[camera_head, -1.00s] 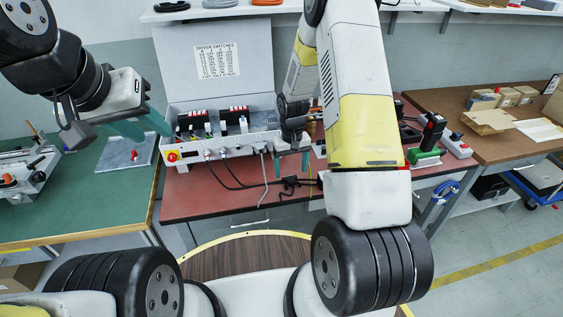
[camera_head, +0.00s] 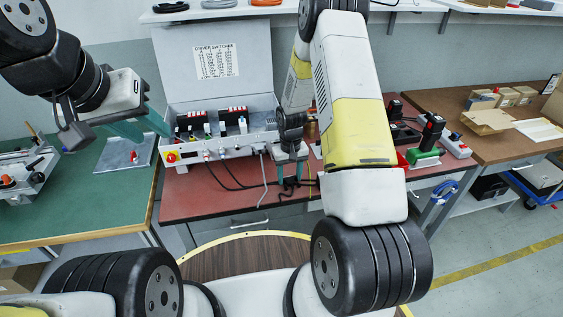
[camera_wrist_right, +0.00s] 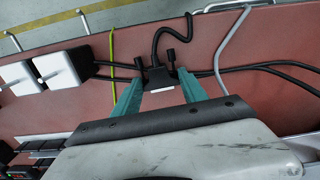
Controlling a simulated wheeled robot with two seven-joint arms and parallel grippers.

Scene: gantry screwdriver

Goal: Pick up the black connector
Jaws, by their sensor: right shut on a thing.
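The black connector (camera_wrist_right: 157,76), with two thumbscrews and a cable leaving its far side, sits between the teal fingers of my right gripper (camera_wrist_right: 156,92) in the right wrist view. The fingers are shut on its sides. In the head view my right gripper (camera_head: 290,171) is low over the front of the red bench, and the connector is mostly hidden by the fingers. I cannot tell whether it touches the bench. My left gripper (camera_head: 141,128) is open and empty over the green table at the left.
Black and grey cables run over the red bench (camera_head: 200,200) around the connector. A grey control box (camera_head: 230,144) with a yellow-red switch stands behind. A green-black tool (camera_head: 428,140) is to the right. White blocks (camera_wrist_right: 58,68) and a yellow-green wire lie nearby.

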